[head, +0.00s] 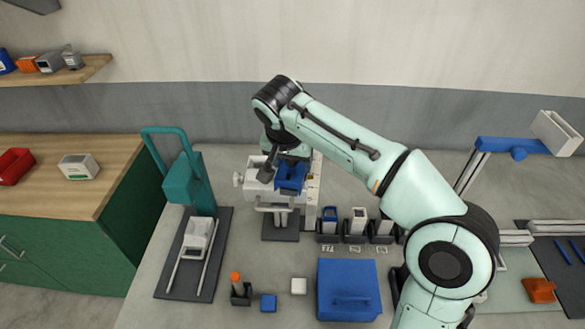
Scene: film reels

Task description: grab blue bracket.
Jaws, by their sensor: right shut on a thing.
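My right arm reaches in from the right, and its wrist hangs over a white machine (259,192) on a dark base. The right gripper (281,172) points down there, with one dark finger showing at the left of a blue bracket (291,179). The gripper is shut on the blue bracket, which is at the top of the white machine. The wrist hides part of both. I cannot tell whether the bracket still touches the machine. My left gripper is not in view.
A teal press (186,180) stands left of the machine. Dark bins (355,238) with upright blocks stand to its right. In front are a blue case (349,290), a small blue block (268,303), a white block (299,286) and an orange-topped tool (236,278). A blue-armed lamp (510,145) stands right.

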